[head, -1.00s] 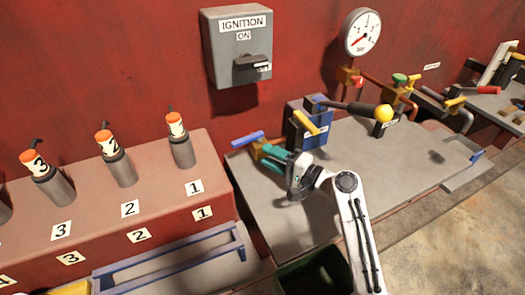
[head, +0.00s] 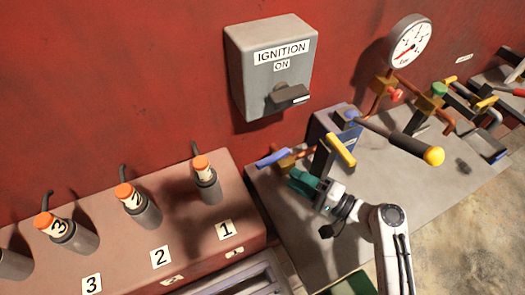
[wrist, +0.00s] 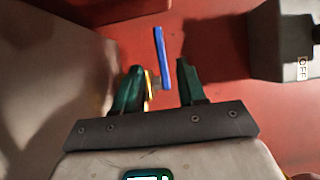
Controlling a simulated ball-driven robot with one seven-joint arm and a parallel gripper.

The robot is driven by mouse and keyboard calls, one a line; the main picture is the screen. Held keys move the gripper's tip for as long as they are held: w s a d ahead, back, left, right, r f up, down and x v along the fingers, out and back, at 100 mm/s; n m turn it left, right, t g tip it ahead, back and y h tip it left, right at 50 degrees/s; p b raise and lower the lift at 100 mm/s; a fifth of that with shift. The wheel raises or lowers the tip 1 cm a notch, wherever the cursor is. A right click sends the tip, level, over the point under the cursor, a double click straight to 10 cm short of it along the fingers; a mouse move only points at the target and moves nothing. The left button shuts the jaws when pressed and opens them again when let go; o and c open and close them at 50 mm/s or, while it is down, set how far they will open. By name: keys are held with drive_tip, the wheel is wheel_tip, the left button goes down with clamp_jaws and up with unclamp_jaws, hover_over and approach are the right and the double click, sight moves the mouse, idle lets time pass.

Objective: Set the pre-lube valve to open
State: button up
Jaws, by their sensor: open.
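A blue lever handle (head: 273,158) sits on a brass valve body (head: 291,160) at the wall, left end of the grey bench. No readable label shows which valve is the pre-lube one. My gripper (head: 300,183), with green fingers, is just in front of and below this blue lever. It is open, with nothing between its fingers. In the wrist view the blue lever (wrist: 162,58) stands upright in the picture, beyond the gap between my fingertips (wrist: 160,72). A bit of yellow brass (wrist: 151,84) shows beside the left finger.
A yellow-handled lever (head: 341,150) stands close right of my gripper. A long black lever with a yellow ball (head: 433,156) juts out over the bench (head: 385,170). The ignition box (head: 272,68) hangs above. Numbered plugs line the red ledge (head: 190,236) at left.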

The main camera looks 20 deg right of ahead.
sight(269, 164)
drive_tip(key=p+x, duration=0.2)
drive_tip(key=x, duration=0.8)
clamp_jaws()
idle(0.4)
